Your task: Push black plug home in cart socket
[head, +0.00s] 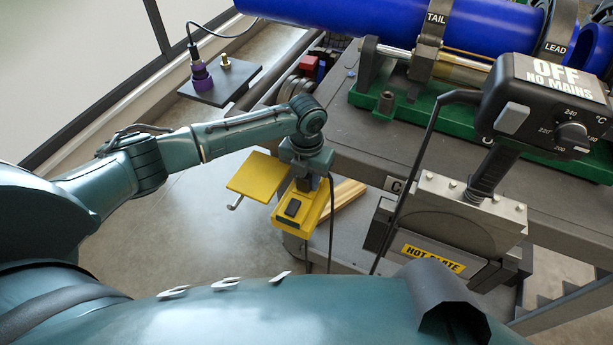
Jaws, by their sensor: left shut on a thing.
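My left gripper (304,180) is over the far end of a yellow socket box (315,213) on the cart, pointing down. It is shut on the black plug, which is mostly hidden by the gripper. A thin black cable (331,225) hangs down beside the gripper. The socket opening is hidden, so I cannot tell how deep the plug sits. My right gripper is not in view.
The hot plate (450,220) with its black control box (535,110) stands to the right; its cable (418,165) drops near the yellow box. A blue pipe (390,30) lies behind in clamps. A dark plate (222,82) with a purple fitting sits at upper left.

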